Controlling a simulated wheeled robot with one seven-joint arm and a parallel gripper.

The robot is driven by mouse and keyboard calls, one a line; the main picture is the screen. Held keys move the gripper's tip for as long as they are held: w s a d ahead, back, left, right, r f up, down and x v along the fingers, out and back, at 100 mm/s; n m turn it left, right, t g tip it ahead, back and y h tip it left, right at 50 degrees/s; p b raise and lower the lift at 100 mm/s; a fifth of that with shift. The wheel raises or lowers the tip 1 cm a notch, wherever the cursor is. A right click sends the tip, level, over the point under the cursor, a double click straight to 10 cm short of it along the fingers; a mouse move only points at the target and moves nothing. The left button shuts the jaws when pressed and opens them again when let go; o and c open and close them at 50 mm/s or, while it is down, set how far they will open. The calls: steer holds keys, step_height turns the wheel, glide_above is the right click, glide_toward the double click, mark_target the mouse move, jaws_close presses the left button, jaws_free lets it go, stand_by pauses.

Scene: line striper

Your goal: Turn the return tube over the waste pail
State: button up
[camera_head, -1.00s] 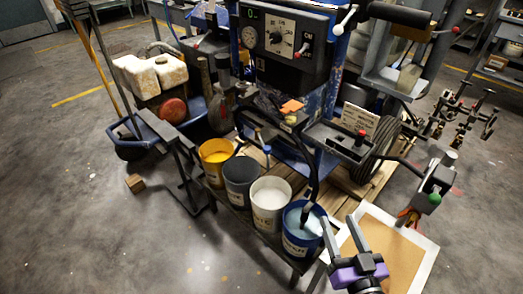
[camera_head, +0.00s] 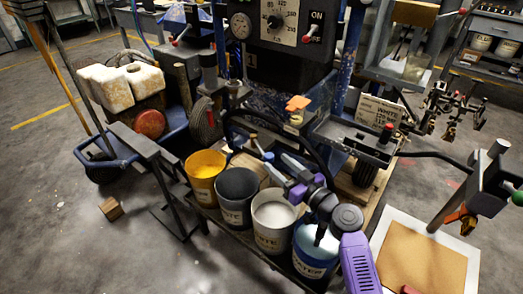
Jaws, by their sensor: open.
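My gripper (camera_head: 277,166) is open, its fingers pointing up and left above the row of pails. A black tube (camera_head: 321,234) dips into the blue pail (camera_head: 312,262) at the right end of the row, whose label seems to read WATER. The tube's upper part passes behind my gripper and is partly hidden. A white pail (camera_head: 259,238), a dark grey pail (camera_head: 233,211) and a yellow pail (camera_head: 203,190) stand to its left. Their labels are too small to read surely, so I cannot tell which is the waste pail. Nothing shows between my fingers.
The machine panel (camera_head: 274,24) with dials stands behind the pails. A blue-tipped lever (camera_head: 266,155) is just beyond my fingers. A framed brown board (camera_head: 424,258) lies at the right. A blue cart (camera_head: 110,160) and a wood block (camera_head: 111,209) are at the left, with clear floor around the block.

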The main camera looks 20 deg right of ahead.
mark_target(266, 154)
steer(key=shift+w+a+n, duration=0.15)
steer(key=shift+w+n, duration=0.1)
steer(key=shift+n, duration=0.05)
steer(key=shift+b+x, duration=0.3)
steer(key=shift+x, duration=3.3)
jaws_close()
